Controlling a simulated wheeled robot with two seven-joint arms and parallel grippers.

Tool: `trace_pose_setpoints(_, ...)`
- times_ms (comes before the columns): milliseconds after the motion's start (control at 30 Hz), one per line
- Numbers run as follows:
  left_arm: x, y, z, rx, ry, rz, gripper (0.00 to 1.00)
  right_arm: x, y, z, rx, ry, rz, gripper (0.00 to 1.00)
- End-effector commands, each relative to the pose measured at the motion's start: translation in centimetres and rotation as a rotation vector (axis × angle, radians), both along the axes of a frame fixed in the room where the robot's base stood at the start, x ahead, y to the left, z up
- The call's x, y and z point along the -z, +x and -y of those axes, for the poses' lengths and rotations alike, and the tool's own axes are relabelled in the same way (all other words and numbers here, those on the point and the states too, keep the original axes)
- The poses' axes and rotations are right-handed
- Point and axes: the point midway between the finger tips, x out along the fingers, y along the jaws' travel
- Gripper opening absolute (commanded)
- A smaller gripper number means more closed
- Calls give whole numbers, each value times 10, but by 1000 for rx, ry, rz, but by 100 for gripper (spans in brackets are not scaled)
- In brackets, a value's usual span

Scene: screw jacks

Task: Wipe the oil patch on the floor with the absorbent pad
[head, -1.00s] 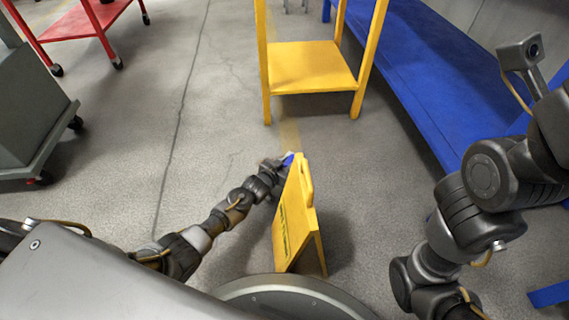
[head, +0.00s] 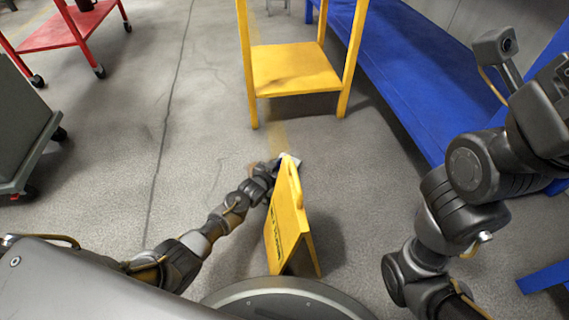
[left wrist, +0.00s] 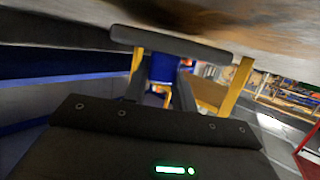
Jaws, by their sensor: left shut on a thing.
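My left gripper (head: 277,164) is low at the floor, beside the top of a yellow folding floor sign (head: 289,222). A small pale piece (head: 291,157), perhaps part of the absorbent pad, shows at its tip, partly hidden by the sign.
A yellow stand (head: 295,68) is ahead of the sign. A long blue bench (head: 400,70) runs along the right. A red cart (head: 65,28) and a grey wheeled cabinet (head: 20,130) are at the left. The floor between them is clear.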

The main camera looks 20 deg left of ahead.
Motion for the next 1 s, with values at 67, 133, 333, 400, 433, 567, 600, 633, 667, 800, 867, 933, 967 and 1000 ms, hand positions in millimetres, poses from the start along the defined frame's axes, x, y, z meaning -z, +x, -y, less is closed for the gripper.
trace_pose_setpoints(67, 1, -5, -10, -2, 5, -6, 0, -6, 0, 0, 0, 0, 1, 100)
trace_pose_setpoints(133, 2, -8, -16, -2, 5, -6, 0, -9, 0, 0, 0, 0, 1, 100)
trace_pose_setpoints(333, 6, -13, -25, -4, 8, -8, 0, -11, -1, 0, 0, 0, 2, 100)
trace_pose_setpoints(400, 7, -13, -26, -4, 8, -8, 0, -11, -1, 0, 0, 0, 2, 100)
trace_pose_setpoints(433, 7, -13, -26, -4, 8, -9, 0, -11, -1, 0, 0, 0, 2, 100)
trace_pose_setpoints(567, 7, -16, -31, -4, 10, -11, 0, -14, 0, 0, 0, 0, 2, 100)
trace_pose_setpoints(600, 6, -17, -33, -4, 11, -12, 0, -15, 0, 0, 0, 0, 2, 100)
trace_pose_setpoints(633, 6, -18, -35, -4, 11, -12, 0, -17, 0, 0, 0, 0, 2, 100)
trace_pose_setpoints(667, 6, -19, -38, -4, 11, -13, 0, -18, 0, 0, 0, 0, 2, 100)
trace_pose_setpoints(800, 5, -25, -49, -3, 13, -13, 0, -24, 0, 0, 0, 0, 1, 100)
trace_pose_setpoints(867, 5, -27, -54, -3, 13, -13, 0, -26, 0, 0, 0, 0, 0, 100)
trace_pose_setpoints(933, 6, -29, -57, -3, 12, -13, 0, -27, 0, 0, 0, 0, 0, 100)
trace_pose_setpoints(967, 6, -30, -58, -3, 12, -13, 0, -27, 0, 0, 0, 0, 0, 100)
trace_pose_setpoints(1000, 6, -30, -58, -3, 11, -14, 0, -27, 0, 0, 0, 0, 0, 100)
